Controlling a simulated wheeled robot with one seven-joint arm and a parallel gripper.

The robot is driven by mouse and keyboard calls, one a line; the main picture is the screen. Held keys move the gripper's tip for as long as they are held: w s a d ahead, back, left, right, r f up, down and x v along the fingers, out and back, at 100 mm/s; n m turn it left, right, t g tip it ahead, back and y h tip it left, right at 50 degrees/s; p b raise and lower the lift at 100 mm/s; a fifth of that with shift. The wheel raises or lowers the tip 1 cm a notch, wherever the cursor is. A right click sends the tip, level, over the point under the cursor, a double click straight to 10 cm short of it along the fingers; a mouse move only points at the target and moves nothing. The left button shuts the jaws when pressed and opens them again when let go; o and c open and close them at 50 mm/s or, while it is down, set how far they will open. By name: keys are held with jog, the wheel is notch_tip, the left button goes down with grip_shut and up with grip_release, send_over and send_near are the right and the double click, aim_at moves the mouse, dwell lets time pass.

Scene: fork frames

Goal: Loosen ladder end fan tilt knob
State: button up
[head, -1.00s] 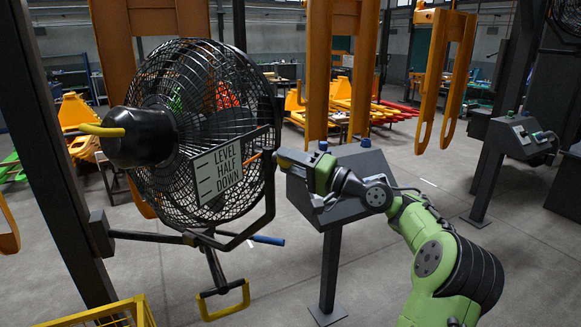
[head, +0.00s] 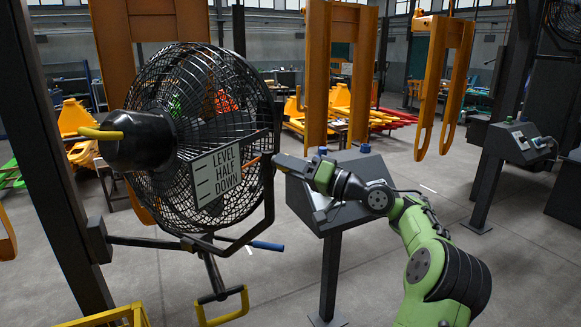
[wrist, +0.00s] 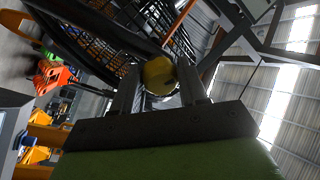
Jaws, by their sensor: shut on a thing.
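The black caged fan (head: 205,125) hangs in a yoke bracket on the dark post at the left, with a sign (head: 216,176) reading "LEVEL HALF DOWN" in front of its cage. In the wrist view the yellow tilt knob (wrist: 159,75) sits between the two fingers of my gripper (wrist: 160,88), which is shut on it. In the head view my gripper (head: 276,162) reaches the right side of the fan's yoke, and the knob is mostly hidden there.
A grey control box (head: 340,185) on a stand is close behind my arm. A yellow-edged handle (head: 222,305) and a blue-ended lever (head: 265,246) hang below the fan. Orange forks (head: 318,80) stand behind.

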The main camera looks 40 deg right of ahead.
jog(key=o, duration=1.1)
jog(key=shift+w, duration=0.1)
jog(key=p+v, duration=0.1)
jog(key=v, duration=1.4)
jog(key=shift+s+d, duration=0.15)
jog(key=shift+s, duration=0.2)
